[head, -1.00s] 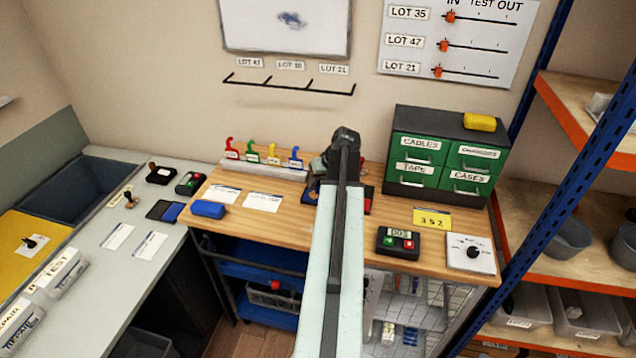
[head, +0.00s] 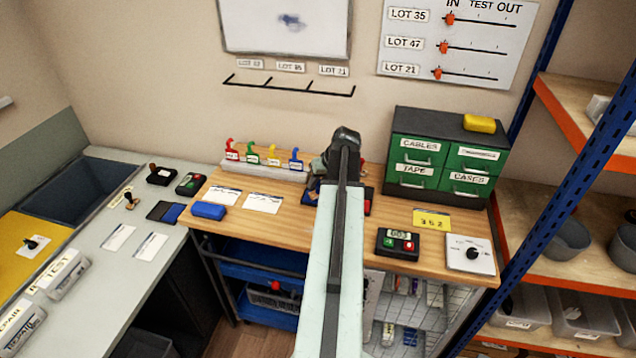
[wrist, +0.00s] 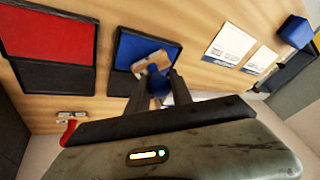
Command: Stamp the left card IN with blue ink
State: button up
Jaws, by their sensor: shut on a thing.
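My gripper (wrist: 157,82) is shut on a stamp (wrist: 150,63) with a wooden block and a blue part between the fingers. The stamp is over the right part of the open blue ink pad (wrist: 132,48); I cannot tell whether they touch. On the wooden bench lie the left card (head: 222,194) and the right card (head: 263,203), both white with a blue strip. In the wrist view the left card (wrist: 261,61) is the farther one from the pad. In the head view my arm hides most of the gripper and stamp.
An open red ink pad (wrist: 48,35) lies beside the blue one. A blue block (head: 208,209) sits in front of the left card. A rack with coloured hooks (head: 265,165) stands behind the cards. Two more cards (head: 118,237) lie on the grey counter.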

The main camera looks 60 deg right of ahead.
notch_tip(320, 180, up, 7)
jog(key=p, duration=0.5)
jog(key=shift+f+p, duration=0.2)
jog(key=shift+p, duration=0.2)
jog(key=shift+f, duration=0.1)
jog(key=shift+f+b, duration=0.6)
jog(key=shift+b, duration=0.15)
jog(key=shift+r, duration=0.1)
